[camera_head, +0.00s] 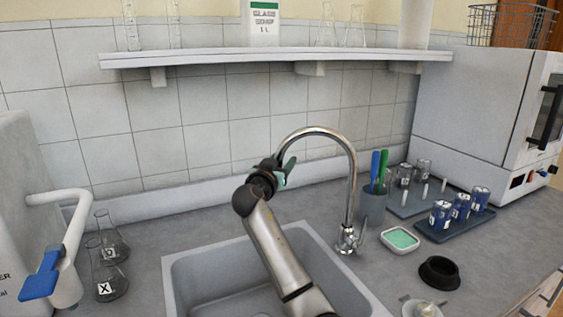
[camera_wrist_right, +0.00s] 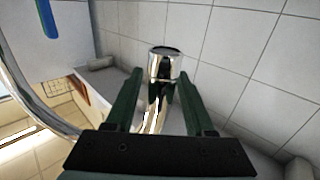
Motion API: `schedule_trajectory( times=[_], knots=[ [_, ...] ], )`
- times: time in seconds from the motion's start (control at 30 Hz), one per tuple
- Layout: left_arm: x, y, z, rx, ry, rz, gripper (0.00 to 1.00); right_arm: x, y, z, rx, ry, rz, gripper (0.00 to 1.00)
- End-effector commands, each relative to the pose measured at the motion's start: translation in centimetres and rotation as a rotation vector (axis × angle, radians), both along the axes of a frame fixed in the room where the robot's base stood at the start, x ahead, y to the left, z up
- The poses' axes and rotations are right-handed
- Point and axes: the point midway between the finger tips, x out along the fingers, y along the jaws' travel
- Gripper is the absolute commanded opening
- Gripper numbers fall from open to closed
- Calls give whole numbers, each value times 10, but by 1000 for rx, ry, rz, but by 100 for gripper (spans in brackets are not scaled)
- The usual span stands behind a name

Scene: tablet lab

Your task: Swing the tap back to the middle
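The chrome gooseneck tap (camera_head: 352,190) rises from the counter behind the sink's right side. Its arch reaches left, and the spout end is at my right gripper (camera_head: 286,171). In the right wrist view the spout end (camera_wrist_right: 165,66) shows between the two dark green fingers of my right gripper (camera_wrist_right: 161,88). The fingers are apart, one on each side of the spout, with a gap visible on both sides. Contact with the pipe lower down cannot be made out. My left gripper is not in view.
The sink (camera_head: 215,270) lies below my right arm. Flasks (camera_head: 108,275) stand at left. A shelf (camera_head: 280,56) hangs above.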

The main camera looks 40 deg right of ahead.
Motion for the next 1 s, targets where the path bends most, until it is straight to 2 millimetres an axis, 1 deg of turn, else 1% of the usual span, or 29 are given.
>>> schedule_trajectory(
  times=[0.03,0.4,0.47,1.0],
  knots=[
    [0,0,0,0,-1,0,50,0,0,0,0,0,0,47],
    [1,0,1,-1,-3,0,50,0,0,0,0,1,0,5],
    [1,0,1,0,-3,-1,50,0,1,0,0,1,0,0],
    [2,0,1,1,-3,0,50,0,1,0,-1,2,1,0]
  ],
)
